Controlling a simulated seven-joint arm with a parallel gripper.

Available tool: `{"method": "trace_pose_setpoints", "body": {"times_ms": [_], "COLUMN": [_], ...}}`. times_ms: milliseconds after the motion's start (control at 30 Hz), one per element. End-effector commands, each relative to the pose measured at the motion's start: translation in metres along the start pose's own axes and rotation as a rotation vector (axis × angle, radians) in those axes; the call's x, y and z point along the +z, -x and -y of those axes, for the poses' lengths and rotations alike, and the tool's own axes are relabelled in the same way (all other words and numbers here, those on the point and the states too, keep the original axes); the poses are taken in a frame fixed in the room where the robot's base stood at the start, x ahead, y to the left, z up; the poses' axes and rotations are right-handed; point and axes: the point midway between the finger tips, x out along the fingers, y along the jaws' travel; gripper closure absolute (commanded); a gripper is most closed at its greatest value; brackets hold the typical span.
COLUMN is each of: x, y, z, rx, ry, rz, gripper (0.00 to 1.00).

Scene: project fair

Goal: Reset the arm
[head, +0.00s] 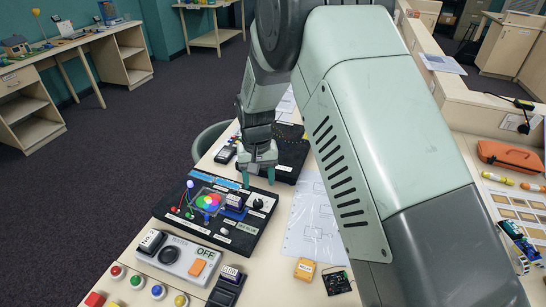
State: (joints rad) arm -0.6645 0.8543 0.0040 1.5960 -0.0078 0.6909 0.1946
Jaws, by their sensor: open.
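My arm reaches in from the lower right over the table and fills much of the head view. My gripper (258,177) points down with its two fingers apart, above the back edge of a black board (232,238). The board carries a round coloured disc (208,201), a dark knob and a blue block. The gripper looks empty. I cannot tell whether its fingertips touch anything. The arm hides part of the table to the right.
A grey control box (182,258) and coloured buttons (136,281) lie at the front left. A black panel (289,152) is behind the gripper. Printed sheets (312,222), a yellow box (305,270) and an orange case (511,156) lie to the right. A chair (208,139) stands left.

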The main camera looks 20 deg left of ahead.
Motion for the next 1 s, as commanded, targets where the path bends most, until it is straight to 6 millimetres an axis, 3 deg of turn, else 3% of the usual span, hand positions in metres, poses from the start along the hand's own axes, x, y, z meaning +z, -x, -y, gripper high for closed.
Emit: {"method": "trace_pose_setpoints", "body": {"times_ms": [133,233,367,467,700,900,1000], "x": [0.0,0.0,0.009,0.027,0.1,0.181,0.224], "y": [0.003,0.023,0.08,0.132,0.233,0.288,0.304], "z": [-0.002,-0.013,-0.045,-0.077,-0.142,-0.177,-0.186], "rx": [0.0,-0.003,-0.007,-0.008,0.004,0.029,0.047], "ry": [-0.002,-0.017,-0.057,-0.098,-0.196,-0.277,-0.316], "rz": [-0.003,-0.02,-0.068,-0.114,-0.222,-0.313,-0.357], "gripper": [0.43,0.43,0.43,0.43,0.43,0.43,0.43]}}
